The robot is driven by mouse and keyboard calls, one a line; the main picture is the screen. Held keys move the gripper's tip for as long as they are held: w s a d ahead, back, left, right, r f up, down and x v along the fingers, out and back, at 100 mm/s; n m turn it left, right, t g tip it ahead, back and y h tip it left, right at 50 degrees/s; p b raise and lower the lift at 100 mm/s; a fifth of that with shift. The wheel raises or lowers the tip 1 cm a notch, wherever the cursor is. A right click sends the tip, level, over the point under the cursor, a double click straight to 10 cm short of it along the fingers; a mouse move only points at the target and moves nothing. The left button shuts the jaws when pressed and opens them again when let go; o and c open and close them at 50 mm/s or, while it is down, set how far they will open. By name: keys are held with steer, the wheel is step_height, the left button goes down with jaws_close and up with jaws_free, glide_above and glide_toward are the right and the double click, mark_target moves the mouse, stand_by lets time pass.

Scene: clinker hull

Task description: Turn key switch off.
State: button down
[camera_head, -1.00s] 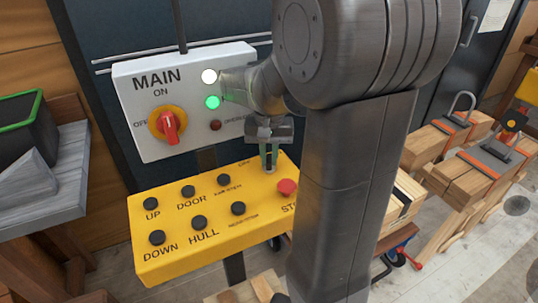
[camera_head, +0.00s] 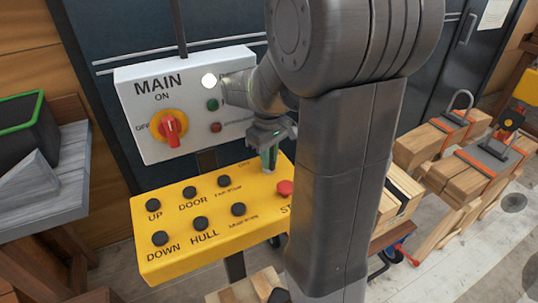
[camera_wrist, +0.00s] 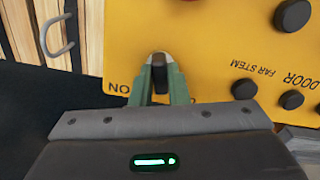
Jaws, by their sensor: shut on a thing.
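The key switch (camera_wrist: 159,61) is a small dark knob on the yellow control panel (camera_head: 163,271), beside an upside-down "ON" label in the wrist view. My gripper (camera_wrist: 158,78) has its two green fingers on either side of the knob and is shut on it. In the head view my gripper (camera_head: 268,163) reaches down to the panel's back right and looks twisted. The knob is mostly hidden by the fingers there. The lower lamp (camera_head: 212,105) on the grey MAIN box (camera_head: 185,72) is dark green, and the upper lamp (camera_head: 209,81) glows white.
A red STOP button (camera_head: 285,188) sits close to my gripper on the panel. Several black buttons (camera_head: 200,223) fill its left and middle. The MAIN box behind carries a red rotary handle (camera_head: 172,131). Clamped timber (camera_head: 478,172) stands at right.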

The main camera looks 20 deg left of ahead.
steer(key=shift+w+r+n, duration=0.1)
steer(key=shift+n, duration=1)
steer(key=c, duration=1.4)
jaws_free()
step_height(320, 180, up, 14)
steer(key=shift+f, duration=0.25)
step_height(320, 180, down, 14)
steer(key=shift+r, duration=0.1)
